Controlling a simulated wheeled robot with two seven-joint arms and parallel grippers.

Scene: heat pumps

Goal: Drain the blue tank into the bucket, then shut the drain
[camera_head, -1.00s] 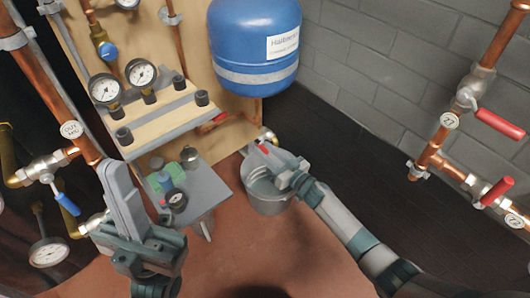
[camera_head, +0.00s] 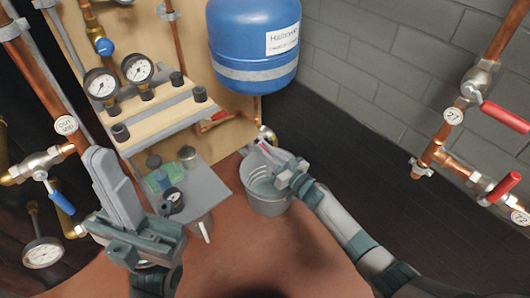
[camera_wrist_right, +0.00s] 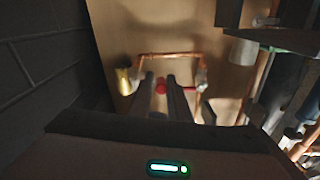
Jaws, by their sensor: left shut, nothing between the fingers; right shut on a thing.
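The blue tank (camera_head: 255,45) with a white label and a grey band hangs at the wooden panel, top middle in the head view. The grey bucket (camera_head: 268,207) stands on the floor below it. A metal drain fitting (camera_head: 267,134) shows just above the bucket's back rim. My right gripper (camera_head: 268,152) reaches over the bucket and is shut on a red handle (camera_head: 263,146), which also shows as a red spot between the fingers in the right wrist view (camera_wrist_right: 160,87). Whether water runs or fills the bucket I cannot tell. My left gripper (camera_head: 100,160) is shut and empty, pointing up at the left.
A small grey table (camera_head: 215,187) with several small items stands left of the bucket. Gauges (camera_head: 138,68) sit on the panel. Copper pipes with red-handled valves (camera_head: 502,117) stand at the right, and a blue-handled valve (camera_head: 62,202) at the left. The front floor is clear.

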